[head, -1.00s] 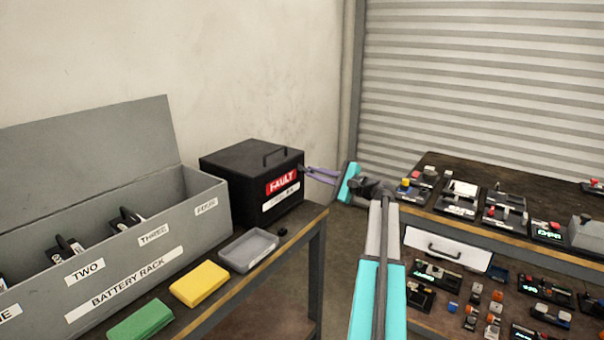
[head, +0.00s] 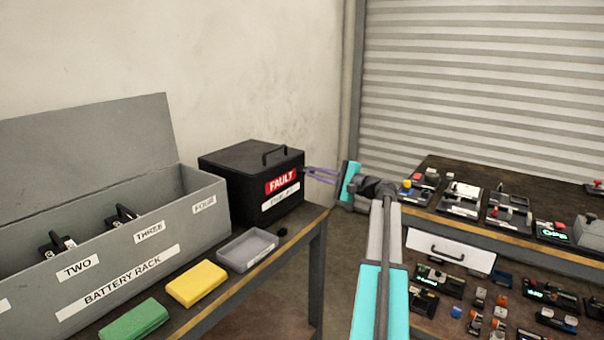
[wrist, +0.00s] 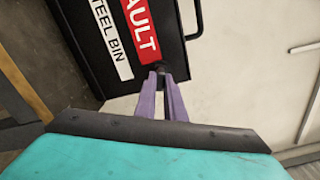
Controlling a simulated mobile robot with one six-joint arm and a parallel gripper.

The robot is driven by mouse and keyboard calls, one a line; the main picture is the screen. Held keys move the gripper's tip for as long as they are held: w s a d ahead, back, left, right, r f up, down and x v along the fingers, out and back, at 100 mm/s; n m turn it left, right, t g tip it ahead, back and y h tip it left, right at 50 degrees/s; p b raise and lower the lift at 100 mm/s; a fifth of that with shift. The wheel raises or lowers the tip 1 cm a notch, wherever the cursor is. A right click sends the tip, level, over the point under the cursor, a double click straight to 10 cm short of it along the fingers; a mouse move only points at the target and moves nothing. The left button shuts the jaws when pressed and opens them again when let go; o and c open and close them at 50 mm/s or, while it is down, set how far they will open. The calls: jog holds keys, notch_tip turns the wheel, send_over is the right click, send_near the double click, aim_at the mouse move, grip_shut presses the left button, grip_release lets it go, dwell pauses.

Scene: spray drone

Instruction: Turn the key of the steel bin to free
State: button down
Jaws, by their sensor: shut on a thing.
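The steel bin (head: 228,178) is a black box with a lid handle, a red FAULT label and a white name label, at the back end of the left bench. In the wrist view the steel bin (wrist: 92,25) reads "STEEL BIN" beside "FAULT". My gripper (head: 308,173) reaches its right side from the right. In the wrist view the purple fingers of my gripper (wrist: 160,76) are shut on a small dark key at the bin's edge, close to the FAULT label. The fingertips hide most of the key, so its turn angle cannot be told.
A grey battery rack (head: 130,265) stands left of the bin. A grey tray (head: 247,250), a yellow block (head: 197,284) and a green block (head: 135,320) lie along the bench front. A right bench (head: 480,228) holds several devices.

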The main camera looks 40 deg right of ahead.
jog(key=shift+n+b, duration=0.7)
jog(key=shift+b, duration=0.2)
jog(key=shift+f+n+b, duration=0.1)
jog(key=shift+n+b, duration=1)
jog(key=shift+b, duration=0.45)
jog(key=c, duration=1.8)
grip_release()
jog(key=shift+o, duration=0.2)
jog(key=shift+s, duration=0.1)
jog(key=p+v, duration=0.1)
jog(key=v, duration=1.2)
jog(key=shift+s, duration=0.3)
